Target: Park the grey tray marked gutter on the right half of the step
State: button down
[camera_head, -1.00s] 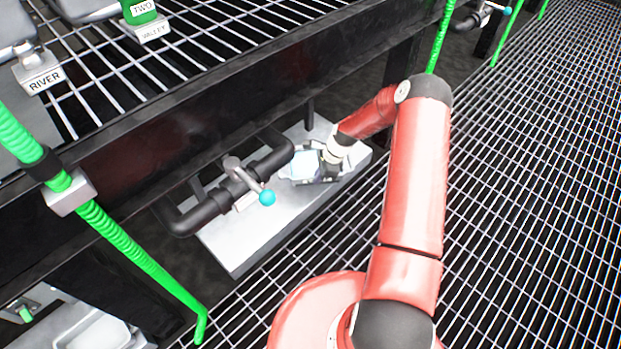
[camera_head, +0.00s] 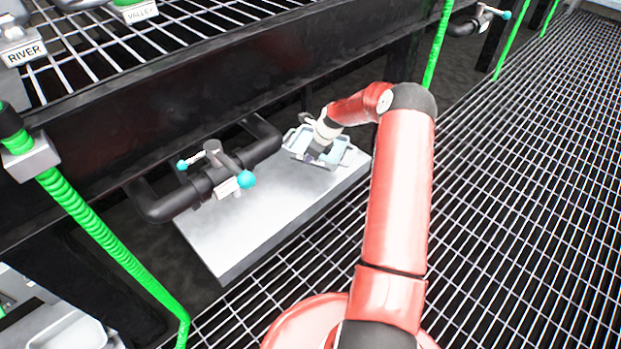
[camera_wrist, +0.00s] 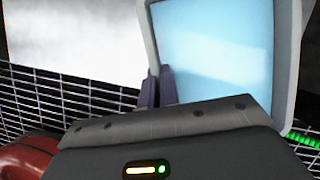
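The grey tray (camera_head: 343,157), pale blue inside, is at the right end of the pale step (camera_head: 245,230) in the head view. I cannot tell whether it rests on the step or is just above it. No gutter marking is readable. My gripper (camera_head: 314,154) is at the tray's near side. In the wrist view, the dark fingers (camera_wrist: 160,86) are close together on the rim of the tray (camera_wrist: 225,50), with its wall between them. My wrist hides part of the tray in the head view.
A black pipe (camera_head: 165,207) with a valve and blue-knobbed handle (camera_head: 247,180) runs over the step's left part. A dark beam (camera_head: 190,110) and rack are above and behind. A green hose (camera_head: 110,235) hangs at left. Grating (camera_head: 510,200) lies right and in front.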

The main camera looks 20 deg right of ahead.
aim_at(322, 160)
notch_tip(322, 160, down, 10)
jog(key=shift+r+b, duration=0.1)
jog(key=shift+b, duration=0.6)
jog(key=c, duration=1.6)
grip_release()
jog(key=shift+c, duration=0.2)
jog(key=p+v, duration=0.2)
jog(key=v, duration=1)
jog(key=shift+s, duration=0.1)
